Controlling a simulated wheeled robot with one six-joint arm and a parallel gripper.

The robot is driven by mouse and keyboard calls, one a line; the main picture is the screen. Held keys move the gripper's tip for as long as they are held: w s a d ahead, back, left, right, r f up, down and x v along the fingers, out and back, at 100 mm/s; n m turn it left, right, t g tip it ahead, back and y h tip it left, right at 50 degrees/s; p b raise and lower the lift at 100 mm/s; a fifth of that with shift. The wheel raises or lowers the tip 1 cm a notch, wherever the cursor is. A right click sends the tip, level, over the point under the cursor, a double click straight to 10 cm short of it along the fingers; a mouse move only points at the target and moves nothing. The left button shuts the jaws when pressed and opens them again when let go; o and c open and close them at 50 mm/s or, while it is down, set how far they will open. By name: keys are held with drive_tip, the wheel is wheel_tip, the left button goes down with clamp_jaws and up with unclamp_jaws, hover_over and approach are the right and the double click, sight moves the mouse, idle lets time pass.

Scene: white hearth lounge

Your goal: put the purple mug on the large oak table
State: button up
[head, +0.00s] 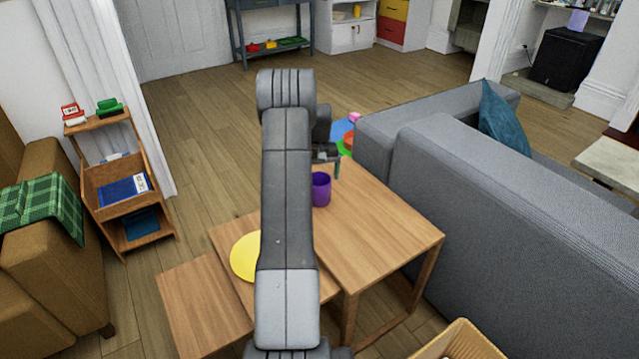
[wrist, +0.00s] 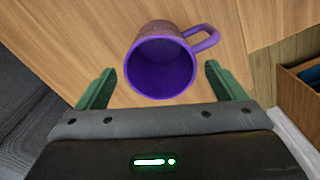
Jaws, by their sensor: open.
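The purple mug (head: 321,188) stands upright on the large oak table (head: 385,235), near its left edge. In the wrist view the mug (wrist: 160,75) shows its open mouth, with the handle pointing to the upper right. My gripper (head: 331,165) is open just above and behind the mug in the head view. In the wrist view its two green fingers (wrist: 160,72) are spread to either side of the mug, with a gap on each side. Nothing is held. My arm hides part of the tables in the head view.
Lower oak tables stand left of the large one; a yellow disc (head: 246,258) lies on the middle one. A grey sofa (head: 510,215) is close on the right. A wooden shelf unit (head: 118,190) stands at left.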

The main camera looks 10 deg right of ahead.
wheel_tip(320, 180, up, 7)
drive_tip(key=shift+p, duration=0.35)
